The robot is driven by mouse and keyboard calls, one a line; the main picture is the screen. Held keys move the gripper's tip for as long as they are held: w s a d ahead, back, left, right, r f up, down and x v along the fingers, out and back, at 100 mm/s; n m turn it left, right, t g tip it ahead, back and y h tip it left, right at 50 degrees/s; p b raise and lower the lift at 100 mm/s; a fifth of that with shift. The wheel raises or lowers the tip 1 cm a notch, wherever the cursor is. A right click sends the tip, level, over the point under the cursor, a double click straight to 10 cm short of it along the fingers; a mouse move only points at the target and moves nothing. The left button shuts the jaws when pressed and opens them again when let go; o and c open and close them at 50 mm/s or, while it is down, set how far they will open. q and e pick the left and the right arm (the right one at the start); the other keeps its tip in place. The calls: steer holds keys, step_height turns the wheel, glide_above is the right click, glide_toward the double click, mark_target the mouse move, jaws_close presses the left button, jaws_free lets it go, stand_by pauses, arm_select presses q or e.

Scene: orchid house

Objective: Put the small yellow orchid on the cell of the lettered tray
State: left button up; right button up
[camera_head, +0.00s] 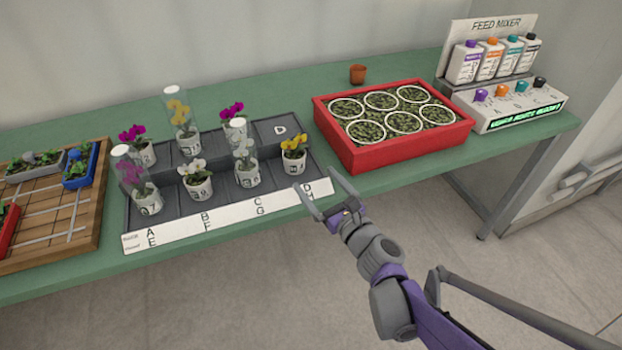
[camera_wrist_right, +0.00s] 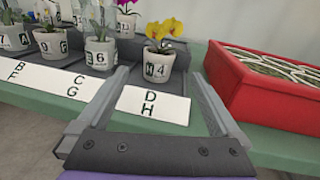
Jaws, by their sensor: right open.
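The small yellow orchid (camera_head: 294,152) stands upright in a white numbered pot in the front right cell of the dark lettered tray (camera_head: 128,218); it also shows in the right wrist view (camera_wrist_right: 159,66). The tray's label strip reads A to D over E to H. The back right cell, marked D (camera_head: 280,129), is empty. My right gripper (camera_head: 314,180) is open and empty, in front of the strip's right end, with its fingers pointing toward the yellow orchid. In the wrist view the pot appears beyond and between the fingers, apart from them. My left gripper is not in view.
Other potted orchids fill several tray cells, some under clear tubes, including a taller yellow one (camera_head: 178,112). A red planter box (camera_head: 395,150) stands close right of the tray. A wooden grid board (camera_head: 60,225) lies left. A feed mixer (camera_head: 505,105) stands far right.

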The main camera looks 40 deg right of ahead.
steer(key=s+a+f+n+g+y, duration=0.3)
steer(key=a+f+n+g, duration=0.1)
steer(key=a+n, duration=0.6)
steer(key=s+a+f+n+g+y, duration=0.35)
steer(key=a+n, duration=0.45)
steer(key=n, duration=0.3)
steer(key=s+d+f+n+g+h, duration=0.2)
steer(key=s+f+n+g, duration=0.1)
steer(key=s+n, duration=0.3)
steer(key=s+d+f+n+g+h, duration=0.2)
steer(key=s+n, duration=0.4)
steer(key=n, duration=0.3)
step_height(320, 180, down, 2)
steer(key=shift+s+f+g+h, duration=0.15)
steer(key=shift+s+g+h, duration=0.05)
steer(key=shift+g+h, duration=0.4)
